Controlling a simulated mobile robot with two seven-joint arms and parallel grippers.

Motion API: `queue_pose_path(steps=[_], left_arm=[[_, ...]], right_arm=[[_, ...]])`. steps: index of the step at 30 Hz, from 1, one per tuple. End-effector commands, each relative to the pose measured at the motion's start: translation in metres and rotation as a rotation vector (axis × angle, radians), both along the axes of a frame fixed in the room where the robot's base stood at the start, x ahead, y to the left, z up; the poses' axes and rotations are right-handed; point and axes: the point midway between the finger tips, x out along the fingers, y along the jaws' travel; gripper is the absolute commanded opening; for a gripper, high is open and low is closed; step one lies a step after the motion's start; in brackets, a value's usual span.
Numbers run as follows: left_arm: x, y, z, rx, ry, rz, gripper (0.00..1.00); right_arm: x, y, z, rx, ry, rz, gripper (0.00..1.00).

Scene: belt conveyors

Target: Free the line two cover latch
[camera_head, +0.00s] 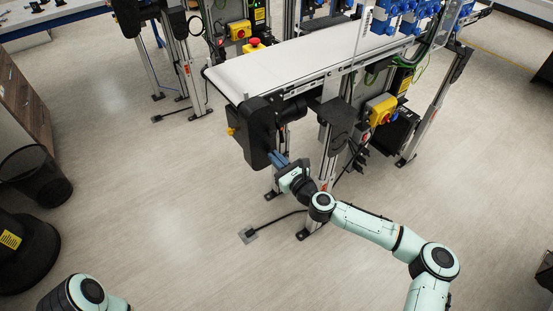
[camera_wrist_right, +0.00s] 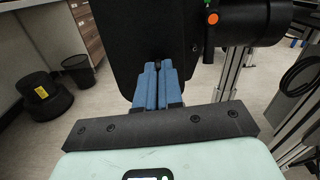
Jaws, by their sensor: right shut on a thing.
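The black cover (camera_head: 254,138) sits on the near end of the white belt conveyor (camera_head: 300,62). It also fills the upper middle of the right wrist view (camera_wrist_right: 122,40). My right gripper (camera_head: 277,160) reaches the cover's lower right side. In the right wrist view its blue fingers (camera_wrist_right: 158,70) are close together, shut on a small dark latch (camera_wrist_right: 155,64) at the cover's face. The fingertips hide most of the latch, so I cannot tell its position. Only a part of my left arm shows at the bottom left; its gripper is out of view.
A yellow box with a red button (camera_head: 381,109) is on the conveyor frame to the right. An orange button (camera_wrist_right: 212,18) is beside the cover. Conveyor legs and a floor cable (camera_head: 280,219) are near my right arm. A black bin (camera_head: 35,176) stands left; the floor between is clear.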

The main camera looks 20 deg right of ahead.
Motion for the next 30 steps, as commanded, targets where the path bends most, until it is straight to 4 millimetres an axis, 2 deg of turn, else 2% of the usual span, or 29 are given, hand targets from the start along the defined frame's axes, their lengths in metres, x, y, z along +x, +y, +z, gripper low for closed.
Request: queue_pose_path(steps=[30], left_arm=[[0.01, 0.0, -0.022, 0.005, -0.033, 0.007, 0.43]], right_arm=[[-0.001, 0.002, -0.002, -0.878, -0.318, 0.002, 0.0]])
